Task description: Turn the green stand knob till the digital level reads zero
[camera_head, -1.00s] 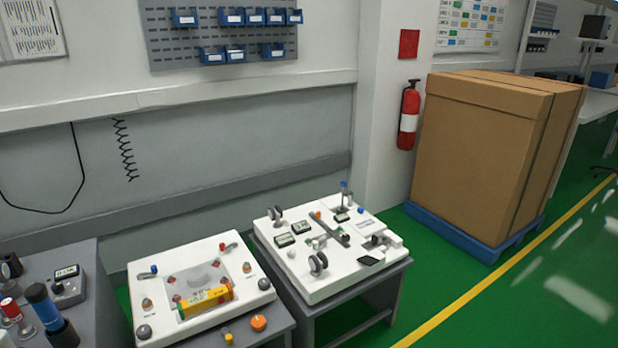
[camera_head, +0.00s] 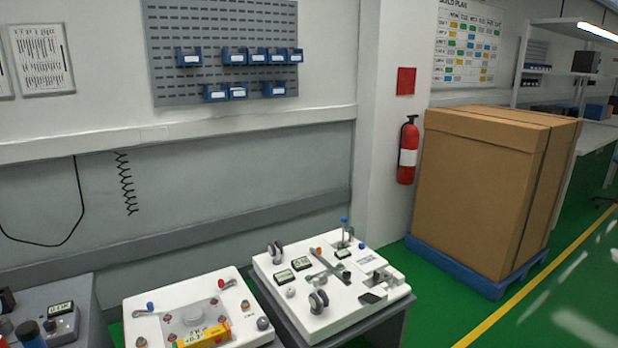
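A yellow digital level (camera_head: 203,336) lies tilted on the left white panel (camera_head: 178,288), at the bottom edge of the view. Its small display is too small and cut off to read with certainty. Around it on the panel are a blue-topped lever (camera_head: 150,307), a red-topped lever (camera_head: 221,284), an orange-brown knob (camera_head: 245,304) and a dark grey knob (camera_head: 263,324). I cannot make out a green stand knob. The panel's front part is outside the frame. Neither of my grippers is in view.
A second white panel (camera_head: 335,317) with wheels, small displays and a blue-topped post stands to the right. A grey bench (camera_head: 85,293) is at the left. A big cardboard box (camera_head: 475,190) on a blue pallet (camera_head: 470,268) stands at the right. Green floor lies beyond.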

